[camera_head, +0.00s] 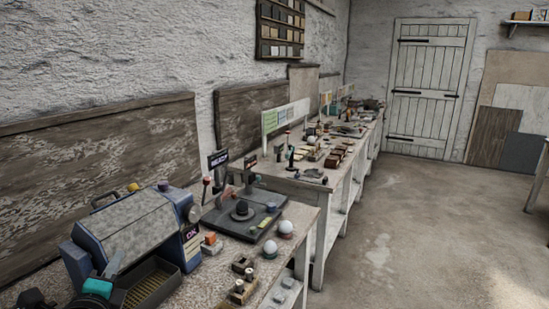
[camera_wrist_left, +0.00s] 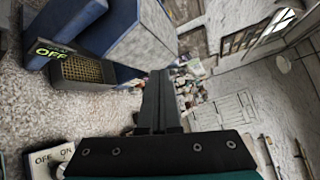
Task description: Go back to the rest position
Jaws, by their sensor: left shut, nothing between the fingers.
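My left gripper (camera_head: 112,268) is at the lower left of the head view, in front of the blue-grey machine (camera_head: 140,222). In the left wrist view its two dark fingers (camera_wrist_left: 158,98) lie together, shut with nothing between them. They point toward the far end of the room. Two white plaster spheres sit on the bench: one sphere (camera_head: 270,247) nearer and another sphere (camera_head: 286,227) just behind it. My right gripper is in neither view.
The near bench (camera_head: 225,282) holds the machine with its yellow-based tray (camera_head: 150,285), a dark plate (camera_head: 222,222) and small blocks. A longer bench with many small items runs toward the white door (camera_head: 422,90). The floor (camera_head: 420,235) on the right is clear.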

